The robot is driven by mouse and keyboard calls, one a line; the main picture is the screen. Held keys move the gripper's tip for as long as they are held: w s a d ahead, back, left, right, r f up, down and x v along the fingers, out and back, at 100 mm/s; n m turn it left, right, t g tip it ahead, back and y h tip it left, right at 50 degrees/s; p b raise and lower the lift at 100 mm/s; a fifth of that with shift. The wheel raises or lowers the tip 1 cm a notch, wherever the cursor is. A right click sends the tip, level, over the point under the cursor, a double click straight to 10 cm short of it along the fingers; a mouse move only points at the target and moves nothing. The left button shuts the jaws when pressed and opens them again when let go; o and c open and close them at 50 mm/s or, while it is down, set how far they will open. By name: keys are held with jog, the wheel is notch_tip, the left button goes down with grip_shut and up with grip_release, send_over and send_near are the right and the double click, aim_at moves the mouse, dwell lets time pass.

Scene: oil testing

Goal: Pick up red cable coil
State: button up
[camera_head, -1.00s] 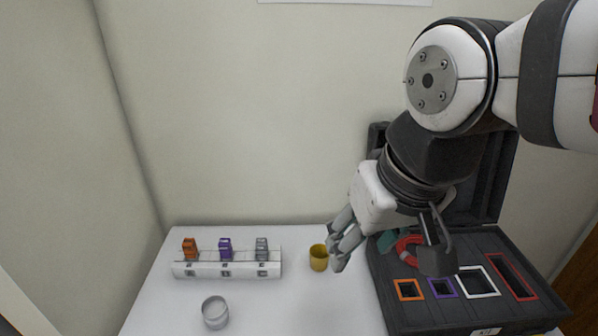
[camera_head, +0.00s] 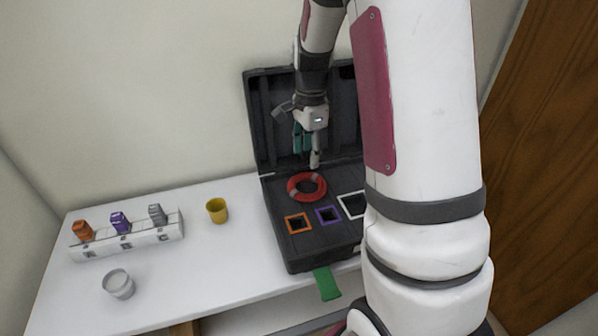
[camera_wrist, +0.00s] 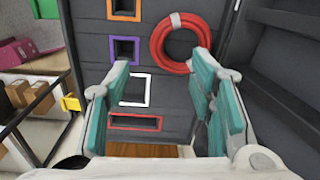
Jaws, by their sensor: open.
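The red cable coil (camera_head: 307,187) lies in the open black case, in its back left part, above the orange and purple framed slots. It has pale bands around it. In the wrist view the coil (camera_wrist: 180,42) shows whole, beyond the fingertips. My gripper (camera_head: 309,158) is over the case, just behind and above the coil in the head view. In the wrist view my gripper (camera_wrist: 163,78) has its teal-padded fingers spread apart with nothing between them. I cannot tell the exact gap between the fingertips and the coil.
The case's raised lid (camera_head: 264,120) stands behind. Orange (camera_head: 297,223), purple (camera_head: 328,215) and white framed slots lie in front of the coil. A yellow cup (camera_head: 217,210), a grey cup (camera_head: 118,284) and a white rack (camera_head: 135,240) with three bottles stand left. My arm hides the case's right side.

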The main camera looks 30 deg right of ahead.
jog(key=shift+m, duration=0.5)
jog(key=f, duration=0.3)
jog(key=d+f, duration=0.1)
jog(key=f, duration=0.2)
jog(key=d+f, duration=0.1)
jog(key=f, duration=0.2)
jog(key=shift+f, duration=0.3)
jog(key=shift+s+a+f+p, duration=0.1)
jog(key=shift+f+p, duration=0.2)
jog(key=shift+f, duration=1.2)
jog(key=shift+s+a+f+p, duration=0.1)
jog(key=shift+f+p, duration=0.2)
jog(key=shift+f, duration=1.15)
grip_shut()
